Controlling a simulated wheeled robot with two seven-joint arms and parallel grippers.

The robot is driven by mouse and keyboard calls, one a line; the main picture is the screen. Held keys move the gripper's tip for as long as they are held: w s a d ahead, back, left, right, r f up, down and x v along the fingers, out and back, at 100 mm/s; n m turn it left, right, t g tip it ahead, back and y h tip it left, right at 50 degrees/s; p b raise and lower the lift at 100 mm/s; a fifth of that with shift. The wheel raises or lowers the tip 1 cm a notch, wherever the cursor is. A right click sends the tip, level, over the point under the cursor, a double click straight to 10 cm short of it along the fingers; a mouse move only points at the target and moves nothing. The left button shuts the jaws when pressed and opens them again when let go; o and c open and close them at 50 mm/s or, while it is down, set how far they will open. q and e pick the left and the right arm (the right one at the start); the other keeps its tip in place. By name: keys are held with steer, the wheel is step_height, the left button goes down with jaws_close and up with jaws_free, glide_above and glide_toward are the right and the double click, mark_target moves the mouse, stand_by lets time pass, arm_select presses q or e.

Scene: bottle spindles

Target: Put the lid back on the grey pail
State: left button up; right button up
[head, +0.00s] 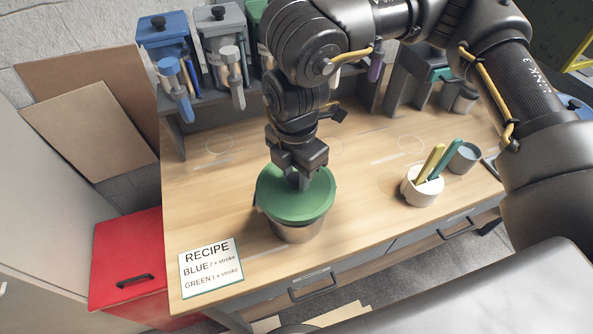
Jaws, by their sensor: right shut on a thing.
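The pail (296,234) stands on the wooden table near its front edge; only its grey metal lower side shows. The green lid (297,203) covers its top and looks roughly level. Whether the lid is seated on the rim or just above it, I cannot tell. My right gripper (304,181) comes down from above and is shut at the middle of the lid; the part it grips is hidden under the fingers. My left gripper is not in view.
A white cup (422,188) with yellow and teal sticks and a grey cup (464,158) stand to the right. A recipe card (211,268) lies at the front left. Blue (163,40) and grey (219,35) dispensers stand at the back. A red box (127,262) is left of the table.

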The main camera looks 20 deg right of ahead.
stand_by(0.6)
steer(key=o, duration=1.5)
steer(key=shift+o, duration=0.2)
steer(key=shift+r, duration=0.1)
steer(key=shift+r+p, duration=2.3)
steer(key=shift+r, duration=1.1)
jaws_close()
